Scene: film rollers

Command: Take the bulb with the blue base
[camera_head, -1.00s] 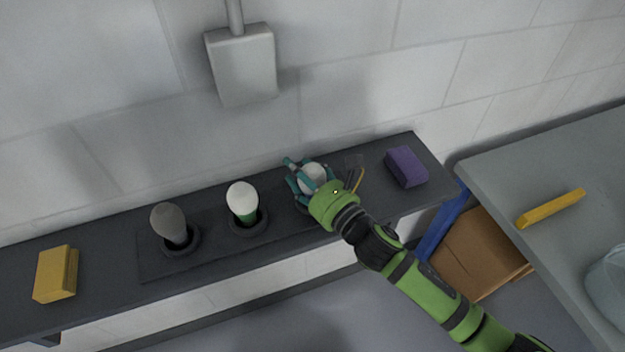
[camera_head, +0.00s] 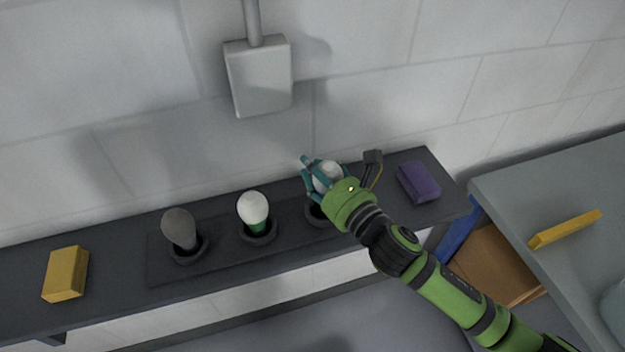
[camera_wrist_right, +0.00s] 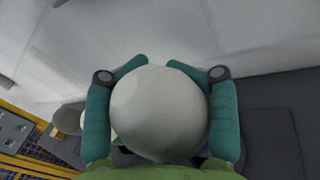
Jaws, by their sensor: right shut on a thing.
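My right gripper (camera_head: 322,181) is shut on a white bulb (camera_head: 328,174) above the right-hand socket (camera_head: 317,212) of the shelf. The bulb fills the middle of the right wrist view (camera_wrist_right: 160,112), with the teal fingers on both sides of it. Its base is mostly hidden, so I cannot clearly tell its colour. A white bulb with a green base (camera_head: 253,209) stands in the middle socket. A grey bulb (camera_head: 179,228) stands in the left socket. My left gripper is not in view.
The dark shelf (camera_head: 110,238) runs along the wall. A yellow block (camera_head: 65,274) lies at its left end and a purple block (camera_head: 419,182) at its right. A grey table (camera_head: 545,190) with a yellow bar (camera_head: 565,229) is at the right. A grey wall box (camera_head: 259,76) hangs above.

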